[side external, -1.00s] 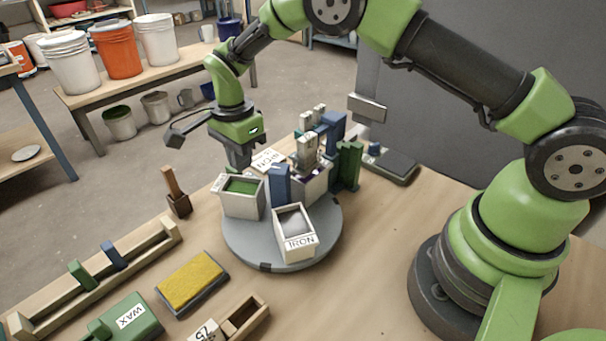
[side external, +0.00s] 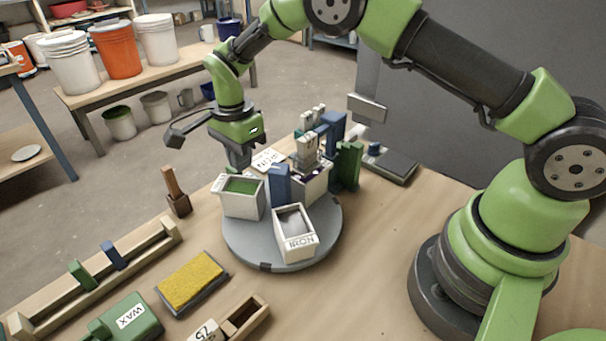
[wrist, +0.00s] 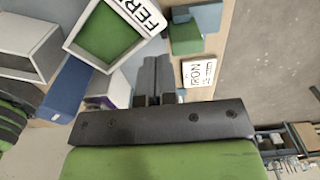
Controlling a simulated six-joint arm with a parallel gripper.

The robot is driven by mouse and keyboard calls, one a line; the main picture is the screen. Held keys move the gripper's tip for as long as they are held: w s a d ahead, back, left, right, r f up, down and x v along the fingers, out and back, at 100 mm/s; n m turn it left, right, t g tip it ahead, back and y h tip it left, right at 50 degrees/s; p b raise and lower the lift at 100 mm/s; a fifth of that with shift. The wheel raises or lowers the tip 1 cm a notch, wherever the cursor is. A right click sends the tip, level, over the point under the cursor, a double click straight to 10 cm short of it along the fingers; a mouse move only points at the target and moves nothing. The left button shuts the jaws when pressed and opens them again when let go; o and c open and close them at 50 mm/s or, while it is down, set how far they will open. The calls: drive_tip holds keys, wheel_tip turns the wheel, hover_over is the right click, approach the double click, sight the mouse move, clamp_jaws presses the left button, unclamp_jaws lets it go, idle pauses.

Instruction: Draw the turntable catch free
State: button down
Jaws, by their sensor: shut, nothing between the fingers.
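The round grey turntable (side external: 238,243) stands on the wooden table and carries several pale bins. One bin (side external: 243,204) holds green material; it also shows in the wrist view (wrist: 76,44) with a FER label. A front bin (side external: 297,246) holds grey material. A small dark piece (side external: 265,267) sits on the turntable's near rim; I cannot tell whether it is the catch. My gripper (side external: 240,162) points down behind the green-filled bin, its fingers (wrist: 153,82) together and empty. A green block (wrist: 185,38) lies beyond the fingertips in the wrist view. Contact is unclear.
A label card (wrist: 198,71) lies right of the fingers. A yellow sponge (side external: 191,281), a green WAX box (side external: 125,318) and a wooden rack (side external: 150,245) are at the left.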

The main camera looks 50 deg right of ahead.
drive_tip(key=shift+f, duration=1.7)
drive_tip(key=shift+w, duration=0.85)
wheel_tip(320, 180, up, 7)
drive_tip(key=shift+s, duration=0.35)
